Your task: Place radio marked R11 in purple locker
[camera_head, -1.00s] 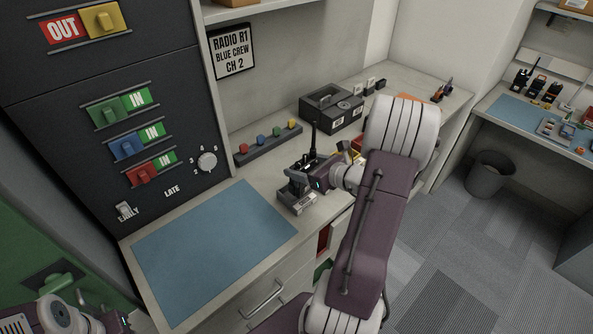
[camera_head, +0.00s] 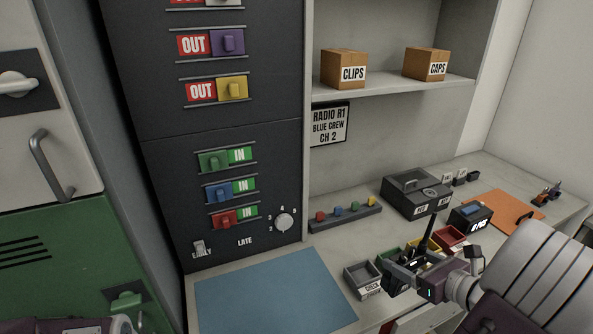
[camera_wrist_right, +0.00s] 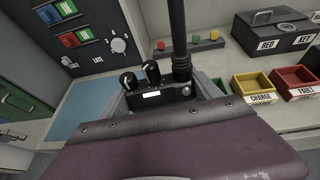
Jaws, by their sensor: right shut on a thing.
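My right gripper (camera_head: 402,273) is shut on a black radio, held above the counter near the small trays. In the right wrist view the radio (camera_wrist_right: 162,95) shows its top, with two knobs, a thick antenna and a small white label too small to read. In the head view its antenna (camera_head: 430,233) points up; the gripper hides much of its body. No purple locker is in view. A green locker (camera_head: 55,265) stands at the lower left below a white locker (camera_head: 45,120). My left gripper is not in view; only a bit of that arm shows at the bottom left.
The dark panel has a purple slider (camera_head: 228,42) showing OUT, and green, blue and red sliders showing IN. A blue mat (camera_head: 275,292) lies clear on the counter. A grey tray (camera_head: 362,278), a red tray (camera_head: 450,237) and a black box (camera_head: 415,192) stand right of it.

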